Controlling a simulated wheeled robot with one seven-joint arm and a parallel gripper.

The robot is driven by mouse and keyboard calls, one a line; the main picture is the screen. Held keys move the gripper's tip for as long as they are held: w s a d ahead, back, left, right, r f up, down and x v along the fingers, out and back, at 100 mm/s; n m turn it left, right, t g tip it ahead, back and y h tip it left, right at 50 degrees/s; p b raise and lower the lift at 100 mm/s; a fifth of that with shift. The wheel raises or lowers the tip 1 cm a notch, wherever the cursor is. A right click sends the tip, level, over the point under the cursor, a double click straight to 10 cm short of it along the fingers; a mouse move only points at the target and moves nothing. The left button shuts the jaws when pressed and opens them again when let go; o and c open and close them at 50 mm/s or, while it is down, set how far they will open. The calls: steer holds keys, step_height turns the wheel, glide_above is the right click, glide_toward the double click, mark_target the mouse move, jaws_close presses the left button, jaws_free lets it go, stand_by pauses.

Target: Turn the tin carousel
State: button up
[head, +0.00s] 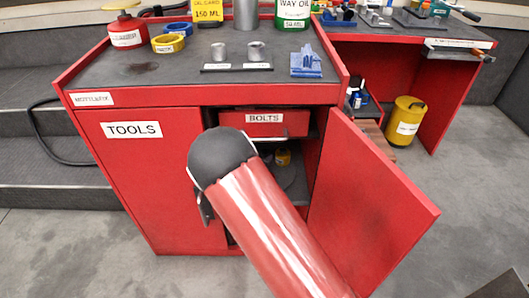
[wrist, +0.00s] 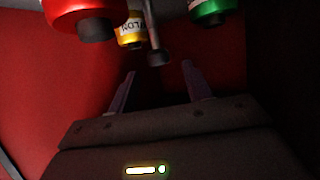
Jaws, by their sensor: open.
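In the wrist view a red tin (wrist: 78,14), a yellow tin (wrist: 130,28) and a green tin (wrist: 209,10) show along the top edge, around a grey post (wrist: 153,36) with a dark end. My gripper (wrist: 158,68) is open, its two fingers apart and pointing at the post, with nothing visible between them. I cannot tell whether it touches anything. The head view hides the fingers.
The right cabinet door (head: 362,200) stands open. The left door, labelled TOOLS (head: 132,130), is shut. The BOLTS drawer (head: 264,124) is above the opening. Red walls (wrist: 275,40) are close around the gripper. Several tins and parts stand on the worktop (head: 110,70).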

mark_target(264, 152)
steer(key=shift+x, duration=1.9)
jaws_close()
